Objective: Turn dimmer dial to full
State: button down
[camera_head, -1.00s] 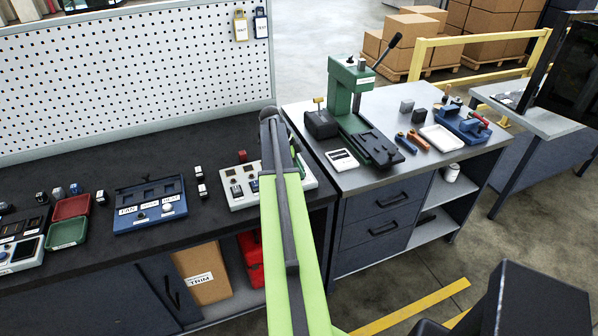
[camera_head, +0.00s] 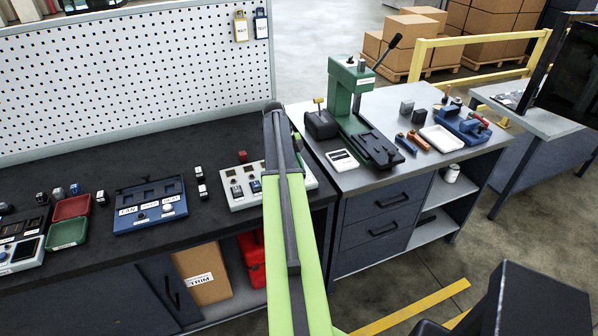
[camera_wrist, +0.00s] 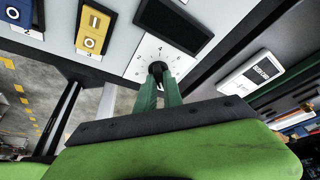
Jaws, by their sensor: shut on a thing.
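The dimmer dial (camera_wrist: 157,69) is a dark knob on a white numbered face (camera_wrist: 141,63), with several digits around it in the wrist view. My gripper (camera_wrist: 157,88) has its green fingers closed around the knob. The fingers hide much of the knob, and I cannot tell which number it points to. The dial sits on a pale grey panel (camera_wrist: 121,22), which also shows on the dark bench in the head view (camera_head: 226,199). There, my arm covers the dial and the gripper.
A dark rectangular window (camera_wrist: 174,23) is beside the dial. A yellow rocker switch (camera_wrist: 93,29) and a blue one (camera_wrist: 19,10) share the panel. A blue tray (camera_head: 150,207) stands to its left on the bench. A green press (camera_head: 350,95) stands on the bench at right.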

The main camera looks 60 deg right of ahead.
jog(key=shift+w, duration=0.2)
jog(key=c, duration=1.5)
grip_release()
jog(key=shift+s, duration=0.1)
jog(key=p+v, duration=1.6)
jog(key=v, duration=0.1)
jog(key=shift+r, duration=0.15)
